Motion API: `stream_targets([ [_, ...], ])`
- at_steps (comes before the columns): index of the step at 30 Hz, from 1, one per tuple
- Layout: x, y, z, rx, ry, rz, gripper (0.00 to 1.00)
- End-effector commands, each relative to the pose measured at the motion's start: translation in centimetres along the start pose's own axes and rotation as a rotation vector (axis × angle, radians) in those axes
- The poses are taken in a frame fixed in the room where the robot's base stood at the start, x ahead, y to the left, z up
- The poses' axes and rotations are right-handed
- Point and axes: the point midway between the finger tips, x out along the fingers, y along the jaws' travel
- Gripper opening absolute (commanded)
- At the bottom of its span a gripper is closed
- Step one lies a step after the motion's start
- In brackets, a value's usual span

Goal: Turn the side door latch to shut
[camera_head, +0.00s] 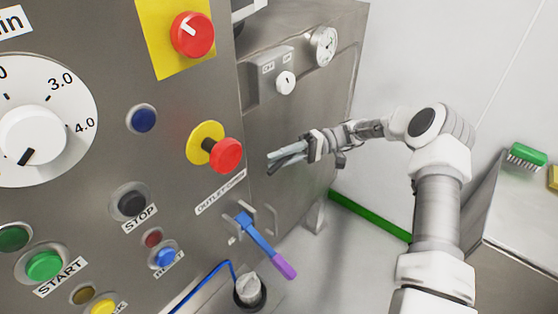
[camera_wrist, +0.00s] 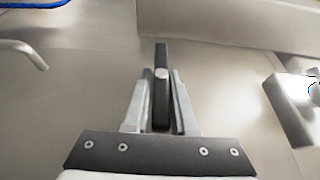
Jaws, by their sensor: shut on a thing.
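The side door latch (camera_wrist: 161,90) is a dark, narrow bar with a light round pin near its upper part. In the wrist view it stands upright between the two grey fingers of my gripper (camera_head: 273,160), and its tip reaches past them. My gripper is shut on the latch, at the steel side face of the machine (camera_head: 290,125). In the head view the fingers hide most of the latch. The door's edges cannot be made out clearly.
A blue lever with a purple grip (camera_head: 284,266) sticks out below my gripper. A red emergency knob (camera_head: 226,156) is to the left. A small switch box (camera_head: 270,78) and gauge (camera_head: 323,46) are above. A steel table (camera_head: 530,210) with a green brush (camera_head: 527,157) stands right.

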Motion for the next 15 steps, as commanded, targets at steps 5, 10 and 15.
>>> stream_targets([
  [5, 0.05, 0.00, -0.01, 0.005, -0.001, -0.012, 0.00],
  [10, 0.07, -0.01, -0.01, 0.005, -0.001, -0.012, 0.00],
  [15, 0.08, -0.01, -0.01, 0.005, -0.001, -0.012, 0.30],
])
